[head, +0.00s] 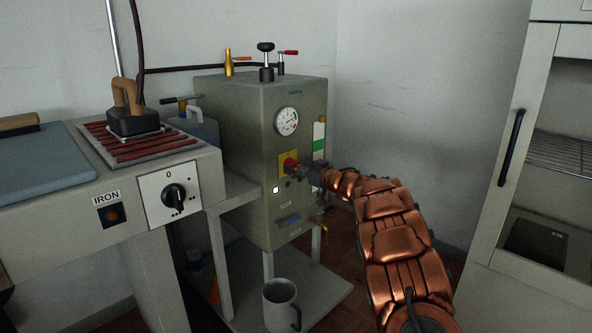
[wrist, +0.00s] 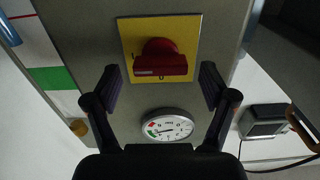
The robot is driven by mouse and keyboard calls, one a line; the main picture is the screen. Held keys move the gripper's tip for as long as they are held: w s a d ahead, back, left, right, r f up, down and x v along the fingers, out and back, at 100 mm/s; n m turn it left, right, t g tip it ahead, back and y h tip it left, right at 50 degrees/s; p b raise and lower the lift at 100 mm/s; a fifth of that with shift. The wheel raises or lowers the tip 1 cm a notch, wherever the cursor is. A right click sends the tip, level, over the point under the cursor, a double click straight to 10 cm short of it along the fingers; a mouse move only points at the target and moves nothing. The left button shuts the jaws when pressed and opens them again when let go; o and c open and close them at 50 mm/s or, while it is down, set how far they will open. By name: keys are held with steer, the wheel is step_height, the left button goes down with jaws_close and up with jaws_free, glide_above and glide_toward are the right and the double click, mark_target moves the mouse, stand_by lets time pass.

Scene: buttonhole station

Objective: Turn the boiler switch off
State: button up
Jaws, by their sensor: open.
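The boiler switch is a red knob (head: 289,163) on a yellow plate (head: 283,158), on the front of the grey-green boiler (head: 255,110). The red knob also shows in the wrist view (wrist: 160,62). Its bar lies roughly level in that picture, with a 0 mark below it and another mark at its left. My gripper (head: 312,174) is close to the boiler front at the switch. In the wrist view my gripper (wrist: 160,82) is open, one finger on each side of the knob, apart from it. Whether the fingertips reach its depth is unclear.
A pressure gauge (head: 287,121) sits above the switch and a sight glass (head: 319,140) to its right. An ironing station with a black dial (head: 173,197) stands left. A grey mug (head: 281,304) is on the lower shelf. A cabinet (head: 540,150) stands right.

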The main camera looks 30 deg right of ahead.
steer(key=shift+w+a, duration=0.15)
steer(key=shift+w, duration=0.3)
steer(key=c, duration=1.2)
